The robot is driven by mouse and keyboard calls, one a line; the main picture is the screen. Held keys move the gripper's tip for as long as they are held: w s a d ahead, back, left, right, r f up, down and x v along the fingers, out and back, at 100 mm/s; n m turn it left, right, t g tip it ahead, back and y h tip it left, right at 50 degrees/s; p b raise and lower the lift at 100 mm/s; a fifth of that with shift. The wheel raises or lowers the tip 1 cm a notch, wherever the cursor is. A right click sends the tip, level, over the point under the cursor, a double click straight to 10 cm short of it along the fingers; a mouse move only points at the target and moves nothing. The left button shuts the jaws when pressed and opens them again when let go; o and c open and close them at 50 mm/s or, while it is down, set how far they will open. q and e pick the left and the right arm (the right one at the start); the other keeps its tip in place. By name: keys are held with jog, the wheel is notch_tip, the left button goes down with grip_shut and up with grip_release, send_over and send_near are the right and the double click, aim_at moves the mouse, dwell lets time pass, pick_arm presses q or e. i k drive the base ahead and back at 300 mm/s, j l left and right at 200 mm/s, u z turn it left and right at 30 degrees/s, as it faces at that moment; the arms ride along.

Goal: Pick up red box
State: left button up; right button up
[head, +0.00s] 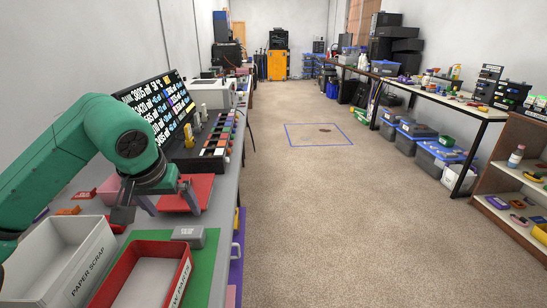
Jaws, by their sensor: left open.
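A red open-topped box (185,272) with a pale inside stands on a green mat (207,262) at the bottom of the head view. My right gripper is out of view.
A white box (62,258) labelled PAPER SCRAP stands left of the red box. A small grey case (188,236) lies just behind it. A row of compartments (215,148) and a lit display panel (160,107) stand farther back. Open floor (330,220) lies to the right.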

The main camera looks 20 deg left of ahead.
aim_at(149, 272)
jog(key=k+l, duration=0.1)
jog(key=l, duration=0.25)
jog(key=k+l, duration=0.1)
jog(key=l, duration=0.25)
jog(key=k+l, duration=0.1)
jog(key=l, duration=0.25)
jog(key=k+l, duration=0.15)
jog(key=l, duration=0.2)
